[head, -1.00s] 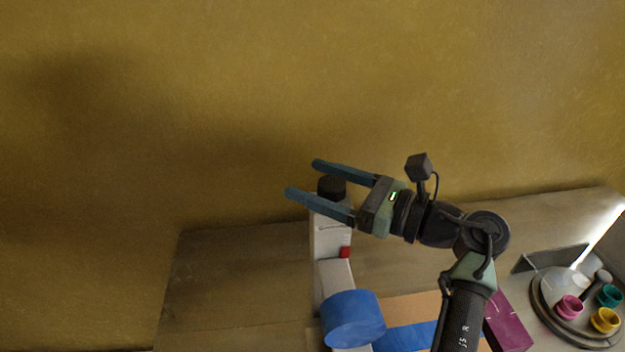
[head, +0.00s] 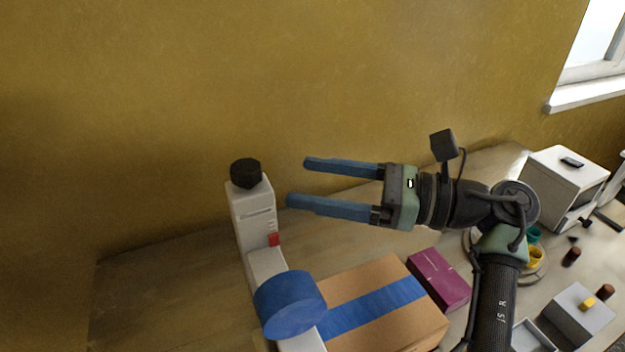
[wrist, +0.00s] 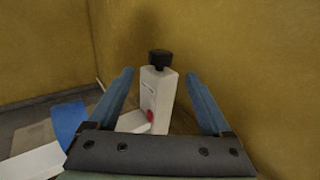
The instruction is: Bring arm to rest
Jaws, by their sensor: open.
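My gripper (head: 297,181) is open, with its two blue fingers apart and nothing between them in the head view. It points left, above the counter and in front of the yellow wall. A white machine with a black knob (head: 252,212) stands just left of the fingertips. In the wrist view, my gripper (wrist: 163,82) frames the white machine (wrist: 158,98) between its fingers, with the machine beyond them. I cannot tell the exact gap, but no contact shows.
A blue roll (head: 290,304) sits on the machine's low part. A cardboard box with blue tape (head: 395,335) and a purple box (head: 438,279) lie below my arm. A white appliance (head: 565,185) stands at right. The counter's left part (head: 165,290) is clear.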

